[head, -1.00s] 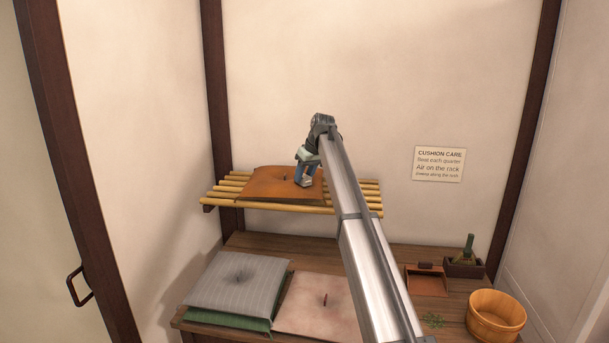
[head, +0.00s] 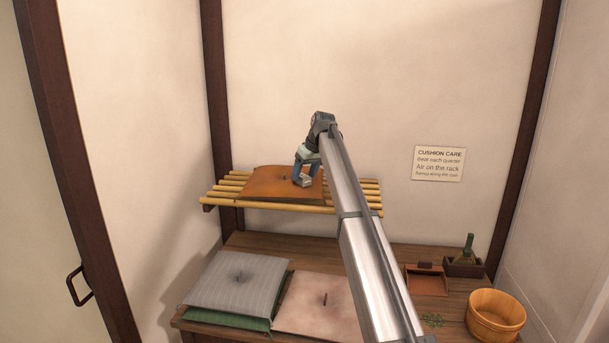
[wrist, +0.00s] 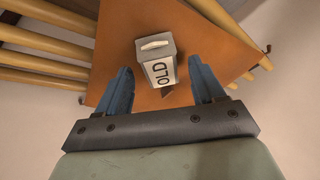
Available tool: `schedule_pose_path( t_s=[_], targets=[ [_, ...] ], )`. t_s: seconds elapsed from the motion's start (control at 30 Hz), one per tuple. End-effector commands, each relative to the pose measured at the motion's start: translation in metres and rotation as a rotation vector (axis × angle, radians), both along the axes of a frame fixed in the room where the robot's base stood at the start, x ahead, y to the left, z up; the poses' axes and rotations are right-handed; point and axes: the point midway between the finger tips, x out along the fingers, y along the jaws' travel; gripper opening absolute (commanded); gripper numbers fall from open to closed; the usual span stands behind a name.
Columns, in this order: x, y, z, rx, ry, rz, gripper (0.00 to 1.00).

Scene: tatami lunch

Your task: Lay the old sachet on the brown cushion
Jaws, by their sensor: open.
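The old sachet (wrist: 158,65) is a small grey block with a white label reading "OLD" and a pale loop on top. It rests on the orange-brown cushion (head: 262,183), which lies on the bamboo rack. In the wrist view the cushion (wrist: 205,50) spreads beneath it. My gripper (wrist: 165,80) is open, with its blue fingers apart on either side of the sachet's near end and not visibly pressing on it. In the head view my gripper (head: 301,181) is over the cushion's right part, and the sachet (head: 306,182) shows at its fingertips.
The bamboo rack (head: 367,197) is fixed to the wall above a wooden bench. On the bench are a grey cushion (head: 238,281), a green one (head: 250,323) under it, a pink cushion (head: 315,305), an orange tray (head: 428,283), a dark box (head: 463,268) and a wooden tub (head: 495,316).

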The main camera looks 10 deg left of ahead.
Motion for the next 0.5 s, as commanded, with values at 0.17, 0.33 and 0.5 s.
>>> schedule_pose_path(
  t_s=[0.17, 0.33, 0.5],
  targets=[
    [-0.005, -0.009, 0.025, 0.000, -0.001, 0.000, 0.68],
    [-0.012, -0.020, 0.055, 0.001, -0.002, -0.001, 0.68],
    [-0.018, -0.029, 0.081, 0.001, -0.001, 0.000, 0.68]
  ],
)
